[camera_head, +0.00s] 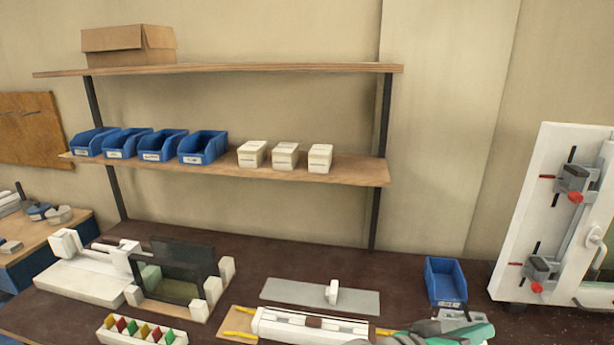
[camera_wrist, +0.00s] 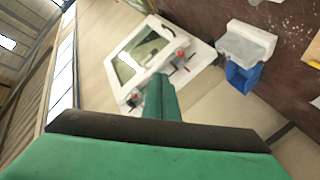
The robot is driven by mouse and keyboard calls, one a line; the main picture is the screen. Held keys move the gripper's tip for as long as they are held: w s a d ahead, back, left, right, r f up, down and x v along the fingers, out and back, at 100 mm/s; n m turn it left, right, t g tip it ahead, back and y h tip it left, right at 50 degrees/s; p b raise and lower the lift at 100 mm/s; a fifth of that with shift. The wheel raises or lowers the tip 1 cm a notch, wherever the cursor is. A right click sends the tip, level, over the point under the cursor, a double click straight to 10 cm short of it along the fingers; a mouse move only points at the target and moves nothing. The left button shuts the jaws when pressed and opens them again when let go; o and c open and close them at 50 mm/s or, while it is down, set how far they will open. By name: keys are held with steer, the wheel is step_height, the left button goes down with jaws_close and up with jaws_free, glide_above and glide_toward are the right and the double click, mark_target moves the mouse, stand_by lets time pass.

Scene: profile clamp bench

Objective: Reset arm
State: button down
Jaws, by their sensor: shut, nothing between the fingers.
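My gripper (camera_wrist: 162,100) shows in the wrist view as a green finger shape reaching up from a dark bar and a broad green body. Its fingers are together with nothing between them. In the head view a grey and green part of my arm shows at the bottom edge, right of centre, over the front of the bench (camera_head: 400,262). The wrist view is tilted, with a white framed panel (camera_head: 528,232) beyond the fingertip; it also shows in the wrist view (camera_wrist: 128,82). My gripper appears apart from it.
A blue bin (camera_head: 444,280) stands on the bench left of the panel. A grey plate (camera_head: 300,294), a white profile fixture (camera_head: 300,328) and a tray of coloured pieces (camera_head: 140,331) lie in front. A shelf (camera_head: 330,170) holds several blue bins and white boxes.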

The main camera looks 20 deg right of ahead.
steer(key=w+a+f+n+t+h, duration=0.1)
steer(key=w+a+f+n+t, duration=0.2)
steer(key=w+a+n+t, duration=0.7)
steer(key=s+a+f+n+t+y, duration=0.2)
steer(key=a+f+n+t+y, duration=0.15)
steer(key=a+f+y, duration=0.4)
steer(key=s+a+f+n+t+y, duration=0.2)
steer(key=a+f+t+y, duration=0.2)
steer(key=a+f, duration=0.55)
steer(key=s+a+f+m+g+y, duration=0.1)
steer(key=s+a+f+m+y, duration=0.1)
steer(key=s+a, duration=0.6)
steer(key=s+a+f+m+g+y, duration=0.1)
steer(key=s+a+f+m+y, duration=0.2)
steer(key=s, duration=1)
steer(key=shift+s+a+f, duration=0.2)
steer(key=shift+a+f, duration=1.05)
steer(key=shift+a, duration=1.5)
steer(key=shift+m+y, duration=0.25)
